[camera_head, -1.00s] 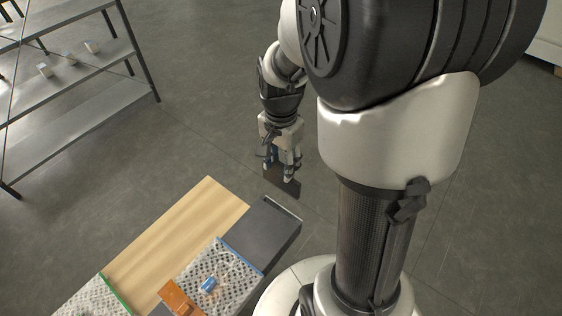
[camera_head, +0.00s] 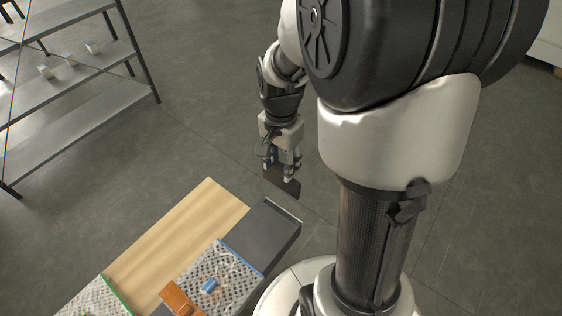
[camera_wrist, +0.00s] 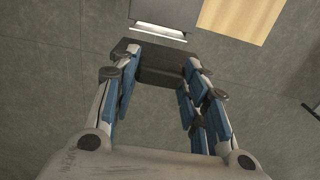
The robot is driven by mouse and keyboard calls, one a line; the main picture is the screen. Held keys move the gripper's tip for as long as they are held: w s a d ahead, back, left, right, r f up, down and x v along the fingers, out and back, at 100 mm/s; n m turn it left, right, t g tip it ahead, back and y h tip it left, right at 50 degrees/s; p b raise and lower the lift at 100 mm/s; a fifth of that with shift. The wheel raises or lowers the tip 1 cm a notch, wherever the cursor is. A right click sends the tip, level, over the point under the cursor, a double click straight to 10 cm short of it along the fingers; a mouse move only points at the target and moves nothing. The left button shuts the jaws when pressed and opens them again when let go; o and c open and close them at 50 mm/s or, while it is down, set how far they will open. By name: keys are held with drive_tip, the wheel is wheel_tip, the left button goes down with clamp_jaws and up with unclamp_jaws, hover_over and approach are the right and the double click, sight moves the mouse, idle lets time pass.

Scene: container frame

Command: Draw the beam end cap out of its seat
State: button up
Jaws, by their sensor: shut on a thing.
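The beam end cap is a dark flat plate (camera_head: 283,183). It is held below my gripper (camera_head: 280,168) in the head view. In the wrist view the cap (camera_wrist: 150,64) lies between the fingertips of my gripper (camera_wrist: 155,75), with fingers on both sides of it. The dark grey beam (camera_head: 262,236) lies nearer the camera in the head view. Its bright end (camera_wrist: 160,31) shows at the top of the wrist view, with a narrow strip of floor between it and the cap. The cap looks apart from the beam. The inside of the seat is not clear.
A wooden board (camera_head: 170,240) lies beside the beam. A perforated tray with a blue edge (camera_head: 236,272), an orange block (camera_head: 180,299) and a green-edged tray (camera_head: 95,301) are near the bottom. A grey shelf (camera_head: 80,122) stands at upper left. Floor around the gripper is clear.

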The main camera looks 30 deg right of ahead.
drive_tip(key=shift+r+p, duration=3.05)
drive_tip(key=shift+r, duration=0.75)
drive_tip(key=shift+f, duration=0.1)
